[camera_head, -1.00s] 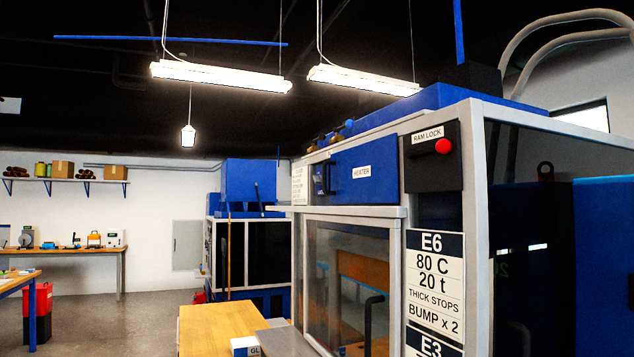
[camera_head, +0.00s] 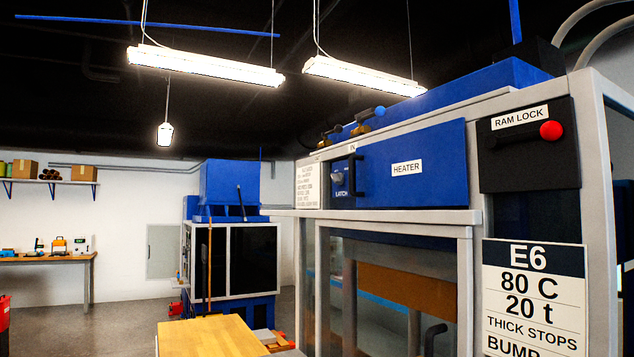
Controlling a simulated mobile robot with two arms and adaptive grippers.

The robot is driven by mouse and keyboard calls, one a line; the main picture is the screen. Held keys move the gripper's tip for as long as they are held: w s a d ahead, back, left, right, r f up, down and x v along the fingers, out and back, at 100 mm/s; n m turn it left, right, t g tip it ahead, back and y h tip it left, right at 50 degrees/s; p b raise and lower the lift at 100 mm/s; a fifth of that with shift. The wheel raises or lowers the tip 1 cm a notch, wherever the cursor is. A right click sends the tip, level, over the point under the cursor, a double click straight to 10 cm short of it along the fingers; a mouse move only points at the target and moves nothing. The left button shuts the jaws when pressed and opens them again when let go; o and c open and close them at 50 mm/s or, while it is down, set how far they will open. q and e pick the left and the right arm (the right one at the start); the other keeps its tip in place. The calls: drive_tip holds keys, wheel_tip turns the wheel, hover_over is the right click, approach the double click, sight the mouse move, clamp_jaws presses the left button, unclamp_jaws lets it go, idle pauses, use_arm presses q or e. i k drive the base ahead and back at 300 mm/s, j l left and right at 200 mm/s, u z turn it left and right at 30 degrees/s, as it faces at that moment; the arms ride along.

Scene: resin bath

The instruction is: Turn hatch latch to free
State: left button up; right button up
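The blue heater hatch (camera_head: 430,165) is on the upper front of the near machine, with a white HEATER label. At its left end is a small panel marked LATCH with a grey latch knob (camera_head: 337,178). A dark upright handle (camera_head: 352,175) stands just to the right of the knob. The knob is small in the view, and I cannot tell its exact turn position. The hatch looks closed. Neither of my grippers shows in the head view.
A black RAM LOCK box with a red knob (camera_head: 551,131) is right of the hatch. A ledge (camera_head: 400,214) runs below it, above a clear-panelled door. A wooden table (camera_head: 212,337) stands at lower left. Another blue machine (camera_head: 232,250) is behind. Open floor lies left.

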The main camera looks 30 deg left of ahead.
sight(338, 178)
drive_tip(key=i+j+z, duration=0.3)
drive_tip(key=j, duration=1)
drive_tip(key=j+z, duration=0.3)
drive_tip(key=j, duration=1)
